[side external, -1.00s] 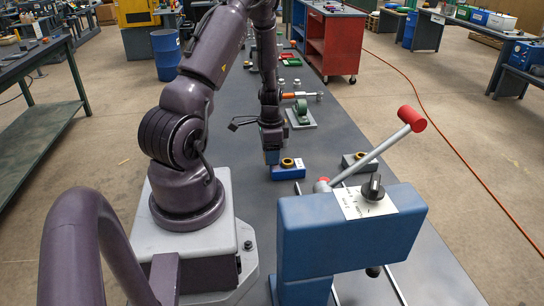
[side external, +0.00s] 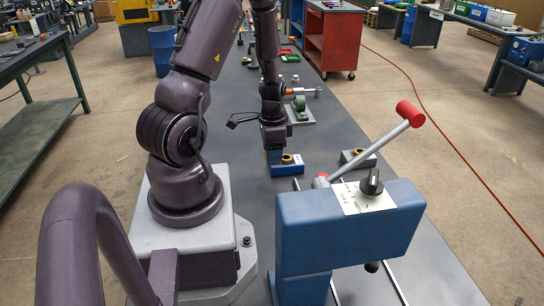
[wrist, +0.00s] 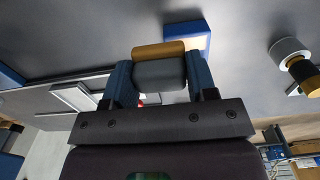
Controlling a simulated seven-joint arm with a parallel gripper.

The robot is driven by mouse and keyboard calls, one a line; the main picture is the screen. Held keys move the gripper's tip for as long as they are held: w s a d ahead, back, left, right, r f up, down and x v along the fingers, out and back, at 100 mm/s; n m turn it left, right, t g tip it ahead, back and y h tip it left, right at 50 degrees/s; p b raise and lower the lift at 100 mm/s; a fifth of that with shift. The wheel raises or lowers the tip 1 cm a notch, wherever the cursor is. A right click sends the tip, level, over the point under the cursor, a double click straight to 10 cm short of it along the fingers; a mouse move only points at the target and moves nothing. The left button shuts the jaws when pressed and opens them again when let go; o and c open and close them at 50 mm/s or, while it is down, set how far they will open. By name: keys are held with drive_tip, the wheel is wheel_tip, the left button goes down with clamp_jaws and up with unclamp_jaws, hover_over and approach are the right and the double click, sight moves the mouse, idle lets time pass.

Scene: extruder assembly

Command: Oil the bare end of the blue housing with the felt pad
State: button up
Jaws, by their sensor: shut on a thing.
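My gripper (wrist: 160,84) is shut on a grey block (wrist: 160,73) with a tan layer along one edge, which looks like the felt pad (wrist: 159,49). I cannot tell whether pad and block touch. I cannot tell for sure whether this block is the blue housing.
A grey block with a similar ring (side external: 357,159) stands to the right. A blue press (side external: 345,228) with a red-ended lever (side external: 410,113) stands in front. A green part on a plate (side external: 299,108) lies beyond my gripper.

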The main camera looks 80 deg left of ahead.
drive_tip(key=shift+r, duration=2.55)
wheel_tip(320, 180, up, 23)
drive_tip(key=w+d, duration=2)
drive_tip(key=d, duration=0.5)
wheel_tip(320, 180, down, 11)
drive_tip(key=shift+w+a, duration=0.15)
drive_tip(key=shift+a, duration=0.15)
